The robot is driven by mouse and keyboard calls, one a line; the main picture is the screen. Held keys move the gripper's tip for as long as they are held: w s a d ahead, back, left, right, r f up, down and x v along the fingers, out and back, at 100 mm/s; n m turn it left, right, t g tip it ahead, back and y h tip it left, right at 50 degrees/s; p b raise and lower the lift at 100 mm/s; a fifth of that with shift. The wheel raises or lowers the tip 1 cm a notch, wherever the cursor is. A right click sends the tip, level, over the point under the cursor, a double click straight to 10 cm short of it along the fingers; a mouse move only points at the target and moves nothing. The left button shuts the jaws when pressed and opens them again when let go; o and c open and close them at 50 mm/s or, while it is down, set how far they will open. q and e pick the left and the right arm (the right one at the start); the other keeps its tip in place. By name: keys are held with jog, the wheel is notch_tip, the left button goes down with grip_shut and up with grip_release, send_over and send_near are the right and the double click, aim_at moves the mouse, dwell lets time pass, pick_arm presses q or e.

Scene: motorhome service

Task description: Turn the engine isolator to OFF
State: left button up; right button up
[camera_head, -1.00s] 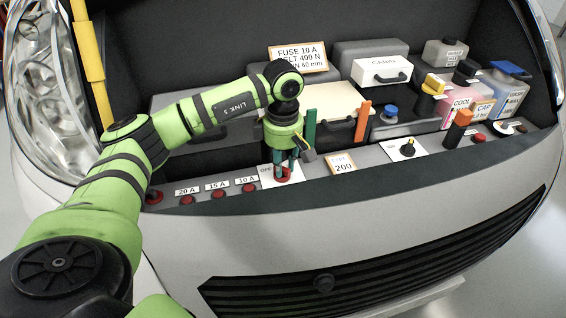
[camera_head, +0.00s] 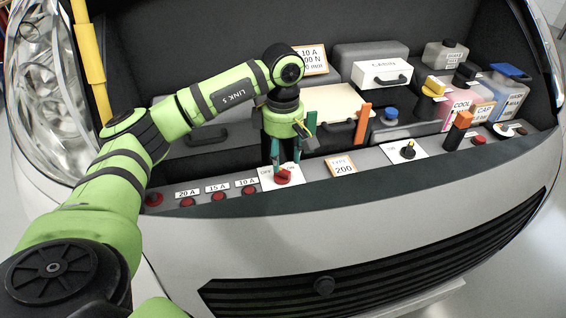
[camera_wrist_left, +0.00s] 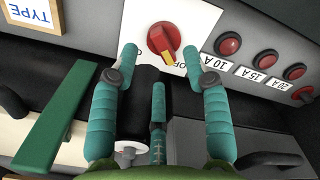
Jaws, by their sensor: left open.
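The engine isolator is a red rotary knob (camera_head: 283,177) on a white plate (camera_head: 265,182) marked OFF at left and ON at right. In the left wrist view the knob (camera_wrist_left: 162,40) shows a yellow mark on one end, pointing down-right toward lettering that is partly covered. In the head view, that direction is toward the OFF side. My left gripper (camera_head: 286,162) is open and empty, just behind and above the knob. My right gripper is out of view.
Several red buttons (camera_head: 218,197) with amp labels line the panel to the left. A TYPE 200 card (camera_head: 341,166) and a black knob (camera_head: 407,151) are to the right.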

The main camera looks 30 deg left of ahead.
aim_at(283, 169)
pick_arm(q)
notch_tip(283, 169, up, 9)
jog(key=shift+f, duration=0.15)
dwell(0.5)
